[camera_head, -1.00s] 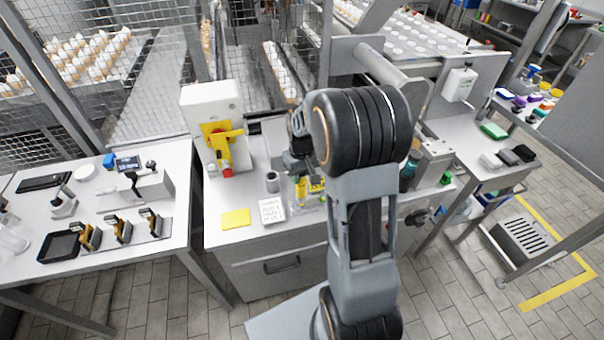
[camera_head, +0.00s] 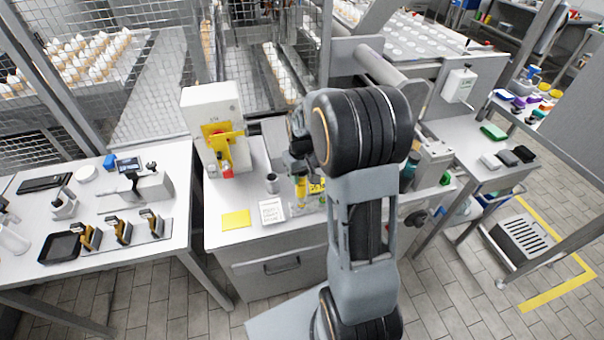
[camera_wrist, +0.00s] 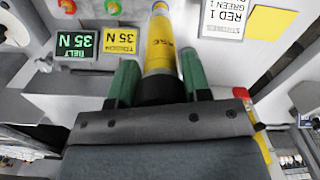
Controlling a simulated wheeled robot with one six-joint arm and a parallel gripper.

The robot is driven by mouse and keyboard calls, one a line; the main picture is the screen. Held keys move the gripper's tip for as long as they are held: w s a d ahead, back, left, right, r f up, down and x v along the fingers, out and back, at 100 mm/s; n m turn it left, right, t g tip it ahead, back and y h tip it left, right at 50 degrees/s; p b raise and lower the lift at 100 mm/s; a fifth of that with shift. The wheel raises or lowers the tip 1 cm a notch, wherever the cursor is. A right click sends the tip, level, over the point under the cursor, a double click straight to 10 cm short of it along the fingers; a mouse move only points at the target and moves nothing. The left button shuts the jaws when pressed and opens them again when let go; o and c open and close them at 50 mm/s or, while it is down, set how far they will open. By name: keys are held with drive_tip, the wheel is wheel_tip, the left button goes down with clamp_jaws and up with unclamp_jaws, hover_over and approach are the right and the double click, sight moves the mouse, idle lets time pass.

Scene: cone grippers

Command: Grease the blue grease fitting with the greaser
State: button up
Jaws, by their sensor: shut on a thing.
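The greaser (camera_wrist: 160,48) is a yellow cylinder with a dark base; it stands between the two green fingers of my gripper (camera_wrist: 155,85) in the wrist view. The gripper is shut on it. In the head view the greaser (camera_head: 301,191) hangs below my gripper (camera_head: 300,172), over the middle table. A small patch of blue (camera_wrist: 160,4) shows at the greaser's far end, at the top edge of the wrist view; it looks like the blue grease fitting, mostly hidden. I cannot tell whether they touch. A red fitting (camera_wrist: 67,6) and a green fitting (camera_wrist: 112,7) are to its left.
A "BELT 35 N" display (camera_wrist: 77,46) and a yellow tension label (camera_wrist: 122,40) lie near the fittings. A white card (camera_head: 272,210) and yellow note (camera_head: 236,218) lie on the table. A switch box (camera_head: 211,112) stands left; a grey cup (camera_head: 271,183) stands close by.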

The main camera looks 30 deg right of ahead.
drive_tip(key=shift+f, duration=0.3)
drive_tip(key=shift+r, duration=0.45)
idle(1.0)
drive_tip(key=shift+r+p, duration=2.25)
drive_tip(key=shift+r, duration=0.7)
